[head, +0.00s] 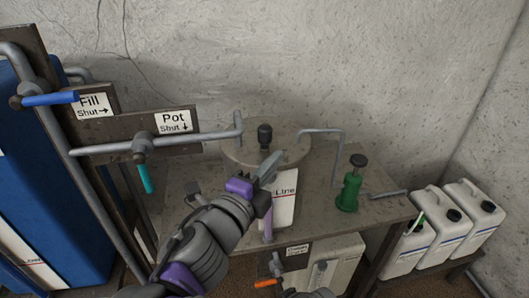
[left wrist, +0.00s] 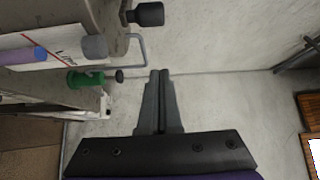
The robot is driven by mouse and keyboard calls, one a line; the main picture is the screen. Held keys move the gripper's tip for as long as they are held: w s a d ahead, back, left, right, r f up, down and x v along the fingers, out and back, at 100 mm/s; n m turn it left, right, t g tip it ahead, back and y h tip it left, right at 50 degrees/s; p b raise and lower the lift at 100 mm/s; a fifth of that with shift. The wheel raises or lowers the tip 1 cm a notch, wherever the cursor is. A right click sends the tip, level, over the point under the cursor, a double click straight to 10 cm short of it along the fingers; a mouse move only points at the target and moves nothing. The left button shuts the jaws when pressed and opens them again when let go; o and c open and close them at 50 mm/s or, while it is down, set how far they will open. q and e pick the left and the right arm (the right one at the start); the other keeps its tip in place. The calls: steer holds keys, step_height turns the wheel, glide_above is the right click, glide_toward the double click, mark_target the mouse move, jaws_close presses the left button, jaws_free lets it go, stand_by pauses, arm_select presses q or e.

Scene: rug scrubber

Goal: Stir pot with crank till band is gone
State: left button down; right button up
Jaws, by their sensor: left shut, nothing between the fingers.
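The pot (head: 240,153) stands on the bench with a round grey lid. A black knob (head: 265,136) stands upright on its top, and the same knob shows at the top of the left wrist view (left wrist: 146,14). I cannot tell the crank arm's full shape. A white label with a red line (head: 285,190) is on the pot's front, beside a purple tube (head: 267,225). My left gripper (head: 270,164) is shut and empty in front of the pot, hiding part of it, below the knob and apart from it. I cannot make out a band.
White jugs (head: 446,231) stand at far right. Fill (head: 93,104) and Pot (head: 173,121) signs mark valves at left. A valve with an orange handle (head: 265,283) is below.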

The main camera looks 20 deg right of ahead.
mark_target(259, 134)
arm_select(q)
steer(key=w+d, duration=0.1)
steer(key=w, duration=0.1)
steer(key=w+d, duration=0.1)
steer(key=w, duration=0.2)
steer(key=w+d+p, duration=0.1)
steer(key=w+d, duration=0.1)
steer(key=shift+w, duration=0.3)
steer(key=a, duration=0.1)
steer(key=w+a, duration=0.1)
steer(key=a, duration=0.1)
steer(key=shift+w+a, duration=0.1)
steer(key=shift+w, duration=0.1)
steer(key=shift+w+a, duration=0.25)
steer(key=shift+a, duration=0.05)
steer(key=shift+d, duration=0.1)
